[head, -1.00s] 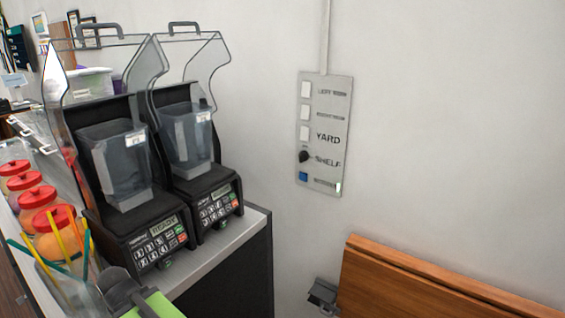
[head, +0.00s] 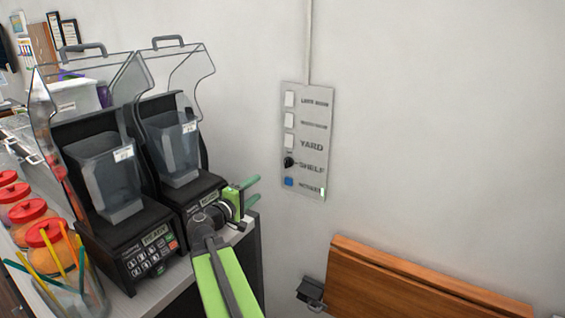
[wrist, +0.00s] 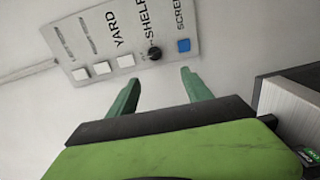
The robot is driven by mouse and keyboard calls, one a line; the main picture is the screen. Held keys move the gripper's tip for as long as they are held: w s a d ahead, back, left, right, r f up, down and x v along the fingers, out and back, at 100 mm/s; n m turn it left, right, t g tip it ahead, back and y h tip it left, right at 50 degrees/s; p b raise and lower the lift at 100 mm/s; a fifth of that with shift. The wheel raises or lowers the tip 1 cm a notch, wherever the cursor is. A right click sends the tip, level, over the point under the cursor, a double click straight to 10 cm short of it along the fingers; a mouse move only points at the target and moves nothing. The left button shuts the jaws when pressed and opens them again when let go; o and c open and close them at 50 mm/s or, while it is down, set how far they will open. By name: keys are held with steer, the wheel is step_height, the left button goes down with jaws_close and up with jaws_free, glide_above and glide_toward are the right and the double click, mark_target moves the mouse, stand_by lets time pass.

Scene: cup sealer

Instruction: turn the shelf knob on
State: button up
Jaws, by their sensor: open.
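The shelf knob (head: 289,162) is a small black round knob on a pale grey wall panel (head: 318,140), beside the label SHELF. White switches sit above it and a blue button (head: 289,182) below it. In the wrist view the knob (wrist: 154,53) lies ahead of my gripper, between the lines of its fingers. My gripper (head: 256,189) has green fingers and is open and empty. In the head view it is left of the panel and a little lower than the knob. The wrist view shows both fingertips (wrist: 160,77) apart from the panel.
Two black blenders with clear covers stand on the counter at left, the right one (head: 178,150) close behind my arm. Red-lidded jars (head: 45,232) stand at far left. A folded wooden board (head: 420,285) is on the wall at lower right. The wall right of the panel is clear.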

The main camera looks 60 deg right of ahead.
mark_target(287, 163)
steer(key=d, duration=1.8)
steer(key=shift+s+r, duration=0.15)
steer(key=shift+r, duration=0.25)
steer(key=shift+c, duration=0.5)
